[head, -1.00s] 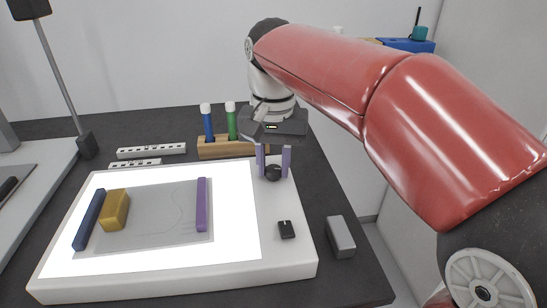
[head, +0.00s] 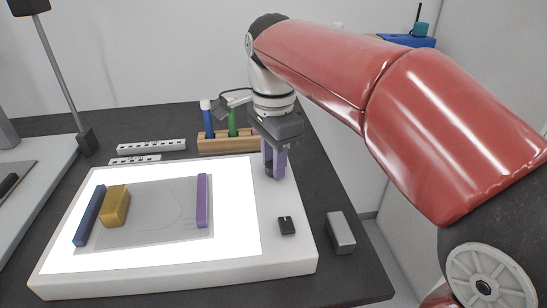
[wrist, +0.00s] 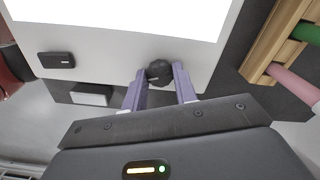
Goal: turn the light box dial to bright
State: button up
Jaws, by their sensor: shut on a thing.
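The light box (head: 170,271) is a white slab on the dark table, and its panel glows bright white. Its dial (wrist: 159,72) is a small black round knob on the box's right border; in the head view it is mostly hidden behind the fingers. My gripper (head: 274,172) points down over the dial with its purple fingers. In the wrist view my gripper (wrist: 160,78) is shut on the dial, one finger on each side. A black switch (head: 287,226) sits on the same border, nearer the front.
On the glowing panel lie a clear sheet (head: 150,228), a blue bar (head: 90,216), a yellow block (head: 115,206) and a purple bar (head: 202,201). A wooden rack (head: 215,145) with bottles stands behind. A grey block (head: 341,233) lies right of the box.

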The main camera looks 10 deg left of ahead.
jog(key=shift+m, duration=2)
jog(key=o, duration=1)
jog(key=shift+c, duration=0.2)
notch_tip(320, 180, up, 8)
jog(key=shift+f, duration=0.1)
